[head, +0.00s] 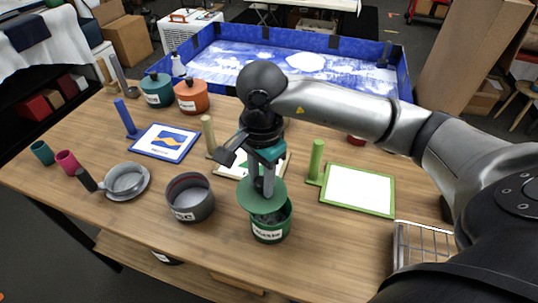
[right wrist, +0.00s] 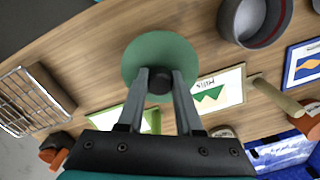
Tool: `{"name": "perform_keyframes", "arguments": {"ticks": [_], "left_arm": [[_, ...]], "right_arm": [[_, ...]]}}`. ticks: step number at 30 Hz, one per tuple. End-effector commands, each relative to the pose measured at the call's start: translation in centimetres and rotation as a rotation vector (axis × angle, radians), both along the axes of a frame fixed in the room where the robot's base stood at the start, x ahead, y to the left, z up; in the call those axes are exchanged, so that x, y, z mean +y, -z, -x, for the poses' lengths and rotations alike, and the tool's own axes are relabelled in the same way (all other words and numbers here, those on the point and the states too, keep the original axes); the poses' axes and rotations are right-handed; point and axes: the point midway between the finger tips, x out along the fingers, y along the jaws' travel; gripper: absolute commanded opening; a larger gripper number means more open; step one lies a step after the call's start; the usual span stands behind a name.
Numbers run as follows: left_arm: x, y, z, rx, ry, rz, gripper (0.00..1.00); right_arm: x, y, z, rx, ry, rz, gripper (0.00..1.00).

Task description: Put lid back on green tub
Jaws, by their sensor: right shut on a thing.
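The green tub (head: 271,229) stands near the front edge of the table, with a white label on its front and dark contents showing. The round green lid (head: 262,194) is just above the tub's mouth, tilted and offset towards the back left. My right gripper (head: 264,184) is shut on the lid's dark knob, and the right wrist view shows both fingers (right wrist: 159,84) on that knob. In that view the lid (right wrist: 160,52) hides the tub. My left gripper is in neither view.
A grey pot (head: 189,200) stands close left of the tub. A green-framed board (head: 357,190) lies to the right, a blue-framed picture (head: 165,143) at back left. A wire rack (head: 422,243) is at the right edge. Table between tub and rack is clear.

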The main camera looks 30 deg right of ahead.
Motion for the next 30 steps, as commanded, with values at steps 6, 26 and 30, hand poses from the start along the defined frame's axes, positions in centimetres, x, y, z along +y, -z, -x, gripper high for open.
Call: {"name": "perform_keyframes", "arguments": {"ticks": [6,26,30], "left_arm": [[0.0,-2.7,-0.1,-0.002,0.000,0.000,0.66],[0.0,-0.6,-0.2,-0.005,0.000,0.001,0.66],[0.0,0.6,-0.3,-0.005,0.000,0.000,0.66]], "right_arm": [[-1.5,-0.8,0.3,0.014,0.313,0.013,0.00],[-1.9,2.9,0.4,0.015,0.387,0.017,0.00],[-1.9,4.4,0.3,0.013,0.386,0.017,0.00]]}}
